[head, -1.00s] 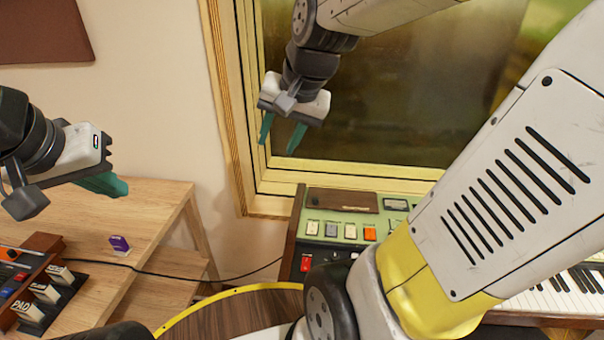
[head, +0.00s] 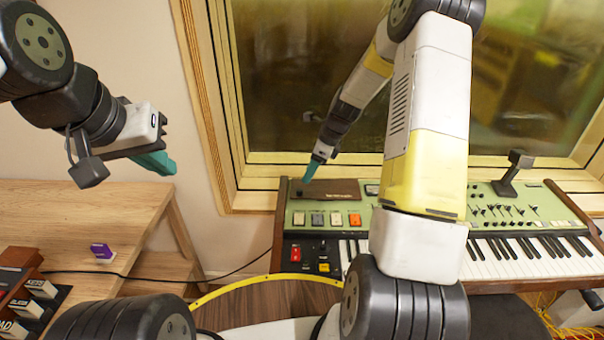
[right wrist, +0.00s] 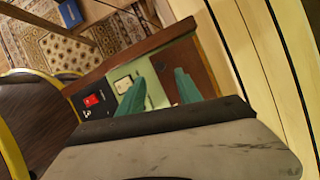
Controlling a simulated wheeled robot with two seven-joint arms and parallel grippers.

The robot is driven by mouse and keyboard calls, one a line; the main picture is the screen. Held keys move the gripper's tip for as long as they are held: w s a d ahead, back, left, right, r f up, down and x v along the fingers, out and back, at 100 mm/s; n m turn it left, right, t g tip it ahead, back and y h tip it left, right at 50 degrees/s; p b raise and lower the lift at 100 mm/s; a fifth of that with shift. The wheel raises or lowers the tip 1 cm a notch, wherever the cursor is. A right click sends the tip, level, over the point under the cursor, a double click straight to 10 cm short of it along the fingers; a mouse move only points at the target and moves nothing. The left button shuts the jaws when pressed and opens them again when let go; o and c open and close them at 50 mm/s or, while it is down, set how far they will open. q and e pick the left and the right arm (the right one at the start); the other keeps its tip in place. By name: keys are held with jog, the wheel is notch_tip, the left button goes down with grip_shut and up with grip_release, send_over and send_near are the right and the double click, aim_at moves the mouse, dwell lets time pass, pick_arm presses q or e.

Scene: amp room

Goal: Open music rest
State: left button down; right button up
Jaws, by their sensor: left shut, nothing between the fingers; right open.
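The music rest appears to be the brown panel (head: 333,189) lying flat on the green top of the keyboard (head: 300,218), at its back left. My right gripper (head: 308,173) is just above the panel's left back end, its fingers pointing down. The right wrist view shows its two teal fingers (right wrist: 160,90) apart and empty, with the brown panel (right wrist: 185,62) behind them. I cannot tell whether they touch it. My left gripper (head: 158,162) is shut and empty, in the air at the left above the wooden desk.
A window frame (head: 250,190) stands close behind the keyboard. A black stand-like piece (head: 512,172) rises from the keyboard's right side. My right arm covers the keyboard's middle.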

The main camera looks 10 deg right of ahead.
aim_at(300, 189)
jog(key=x, duration=0.8)
jog(key=shift+r, duration=0.1)
jog(key=shift+c, duration=0.4)
grip_shut()
dwell(0.8)
